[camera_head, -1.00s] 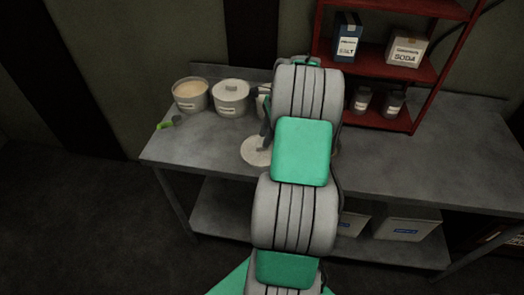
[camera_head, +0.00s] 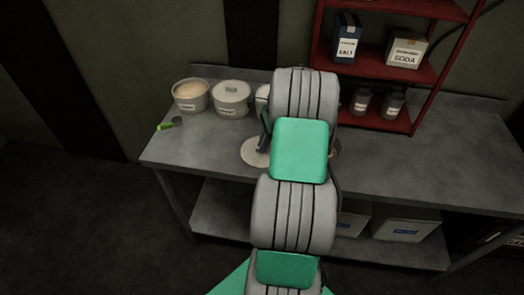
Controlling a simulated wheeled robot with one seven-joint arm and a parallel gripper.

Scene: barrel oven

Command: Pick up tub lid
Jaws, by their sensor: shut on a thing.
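A pale round tub lid (camera_head: 250,153) shows at the left of my arm, low over or on the grey worktop; I cannot tell whether it touches. My gripper (camera_head: 263,143) is at the lid's right part, with dark finger parts meeting it, and is shut on it. My arm hides most of the gripper and the lid's right side. An open tub (camera_head: 191,104) with pale contents stands at the back left. Beside it is a tub with its knobbed lid on (camera_head: 231,101). A third pale tub (camera_head: 262,103) is mostly hidden behind my arm.
A scoop with a green handle (camera_head: 165,127) lies at the worktop's left. A red shelf (camera_head: 395,121) holds a salt box (camera_head: 346,40), a soda box (camera_head: 405,52) and two jars. A pale edge (camera_head: 336,148) shows right of my arm. The worktop's right (camera_head: 440,160) is clear.

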